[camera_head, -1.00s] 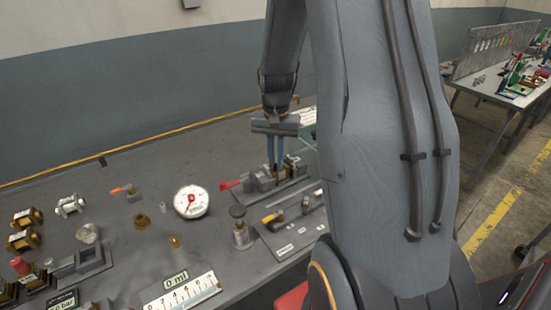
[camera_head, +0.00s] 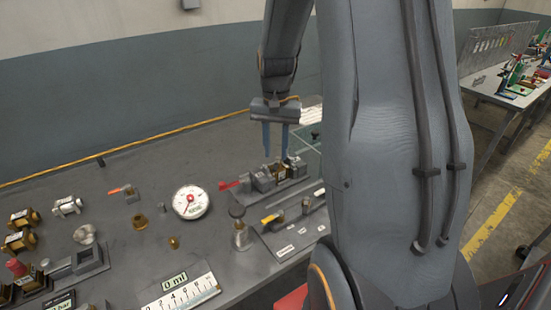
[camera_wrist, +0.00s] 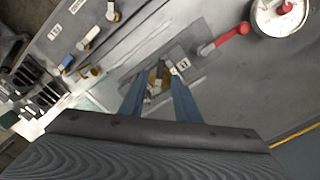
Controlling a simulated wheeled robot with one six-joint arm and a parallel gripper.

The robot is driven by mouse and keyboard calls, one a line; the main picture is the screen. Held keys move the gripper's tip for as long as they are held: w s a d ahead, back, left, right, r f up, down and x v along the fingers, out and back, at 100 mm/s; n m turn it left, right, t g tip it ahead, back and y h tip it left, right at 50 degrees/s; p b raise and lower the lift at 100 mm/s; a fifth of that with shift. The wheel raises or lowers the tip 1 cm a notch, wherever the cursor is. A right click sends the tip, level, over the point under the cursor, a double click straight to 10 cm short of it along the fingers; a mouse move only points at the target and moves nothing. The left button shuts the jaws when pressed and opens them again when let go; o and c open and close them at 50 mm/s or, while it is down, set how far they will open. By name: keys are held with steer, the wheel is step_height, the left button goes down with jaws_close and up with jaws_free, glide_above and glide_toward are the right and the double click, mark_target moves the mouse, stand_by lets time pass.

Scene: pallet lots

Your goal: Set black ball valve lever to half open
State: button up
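My gripper (camera_head: 276,156) points down above a grey clamp fixture (camera_head: 262,181) at the back right of the bench. Its two blue fingers are apart. In the wrist view my gripper (camera_wrist: 157,84) shows a brass fitting (camera_wrist: 158,75) between and beyond its fingertips; the fingers hold nothing that I can see. A red lever (camera_head: 228,185) sticks out at the fixture's left end, and it also shows in the wrist view (camera_wrist: 230,39). I cannot clearly make out a black valve lever; the fingers and fixture partly hide that area.
A board with a yellow lever (camera_head: 270,218) lies in front of the fixture. Brass fittings (camera_head: 20,241) line the far left. Bare bench lies behind the gauge.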

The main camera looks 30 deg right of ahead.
mark_target(276, 166)
steer(key=shift+r+b, duration=0.4)
steer(key=shift+r, duration=1.75)
steer(key=shift+s, duration=0.15)
